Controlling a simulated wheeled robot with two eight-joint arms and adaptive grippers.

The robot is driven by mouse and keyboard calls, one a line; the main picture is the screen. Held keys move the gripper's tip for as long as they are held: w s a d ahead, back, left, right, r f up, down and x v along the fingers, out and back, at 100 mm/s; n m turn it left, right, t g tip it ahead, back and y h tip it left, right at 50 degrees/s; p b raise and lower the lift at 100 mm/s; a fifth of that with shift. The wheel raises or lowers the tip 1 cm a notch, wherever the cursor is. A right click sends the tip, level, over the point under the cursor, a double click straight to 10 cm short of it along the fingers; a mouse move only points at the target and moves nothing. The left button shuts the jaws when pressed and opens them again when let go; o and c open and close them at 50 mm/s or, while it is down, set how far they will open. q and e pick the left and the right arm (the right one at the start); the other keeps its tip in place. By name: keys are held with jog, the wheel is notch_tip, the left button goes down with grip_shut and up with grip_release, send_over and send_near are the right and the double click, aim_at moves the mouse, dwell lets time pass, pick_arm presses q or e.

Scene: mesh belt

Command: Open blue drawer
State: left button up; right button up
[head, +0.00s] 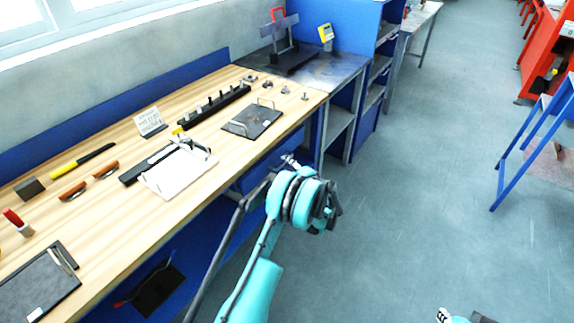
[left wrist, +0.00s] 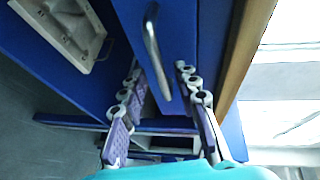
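The blue drawer (left wrist: 178,25) sits under the wooden workbench and looks closed. Its curved metal handle (left wrist: 152,50) stands out from the front in the left wrist view. My left gripper (left wrist: 159,68) is open, its two fingers apart on either side of the handle's lower end. I cannot tell whether either finger touches it. In the head view the left gripper (head: 290,162) is at the bench's front edge, and my arm hides most of the drawer front (head: 253,178). Only a small part of my right gripper (head: 443,316) shows at the bottom edge; its fingers cannot be judged.
The wooden bench top (head: 215,150) holds clipboards, papers and tools, including a dark clipboard (head: 252,120) near its front edge. A blue shelf unit (head: 340,125) stands beyond the bench. The grey floor (head: 420,190) to the right is clear up to a blue-framed stand (head: 520,160).

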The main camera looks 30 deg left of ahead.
pick_arm(q)
jog(key=shift+x, duration=1.15)
grip_shut()
jog(key=shift+d, duration=0.1)
jog(key=s+d, duration=0.2)
jog(key=d, duration=2.6)
jog(key=shift+s+d, duration=0.2)
jog(key=shift+d, duration=0.1)
grip_release()
